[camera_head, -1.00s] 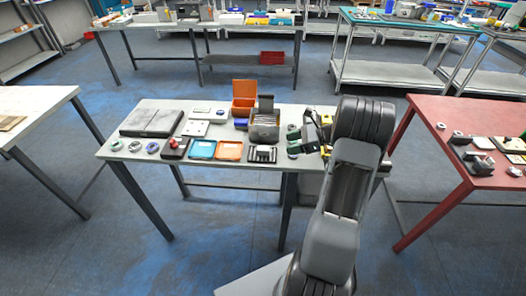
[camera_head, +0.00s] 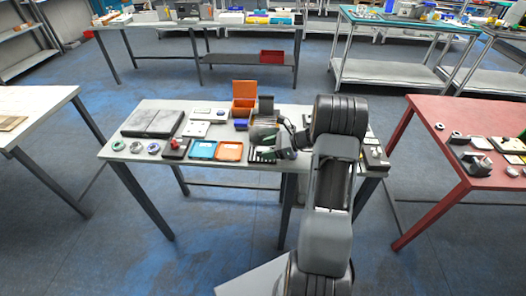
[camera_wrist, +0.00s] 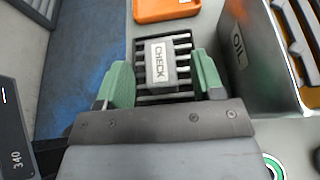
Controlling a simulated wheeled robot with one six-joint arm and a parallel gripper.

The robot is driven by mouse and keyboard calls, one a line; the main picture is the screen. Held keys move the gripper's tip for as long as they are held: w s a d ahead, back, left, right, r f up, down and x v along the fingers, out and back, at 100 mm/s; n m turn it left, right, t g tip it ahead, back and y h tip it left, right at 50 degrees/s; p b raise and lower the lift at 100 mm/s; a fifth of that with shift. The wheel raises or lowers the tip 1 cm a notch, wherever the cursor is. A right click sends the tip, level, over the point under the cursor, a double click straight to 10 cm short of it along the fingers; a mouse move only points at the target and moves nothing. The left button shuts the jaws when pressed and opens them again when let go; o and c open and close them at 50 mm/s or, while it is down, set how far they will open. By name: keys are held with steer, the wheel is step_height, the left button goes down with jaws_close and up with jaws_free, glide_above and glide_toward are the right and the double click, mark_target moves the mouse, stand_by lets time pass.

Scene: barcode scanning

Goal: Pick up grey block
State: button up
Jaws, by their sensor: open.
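The grey block (camera_wrist: 160,64) carries a white label reading CHECK and sits on a black slatted rack (camera_wrist: 183,42) in the wrist view. My gripper (camera_wrist: 162,80) is open, with one green finger on the left and one on the right of the block. Gaps show between the fingers and the block, and the gripper holds nothing. In the head view my gripper (camera_head: 279,145) is over the front right part of the grey table. There the rack (camera_head: 261,157) shows partly, and the block is hidden or too small to make out.
A metal bin marked OIL (camera_wrist: 252,55) stands close on the right in the wrist view. An orange tray (camera_wrist: 165,9) lies beyond the rack. A dark device showing 340 (camera_wrist: 14,140) is at lower left. In the head view an open orange box (camera_head: 244,106) stands behind.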

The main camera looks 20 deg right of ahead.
steer(key=shift+c, duration=0.3)
steer(key=c, duration=1)
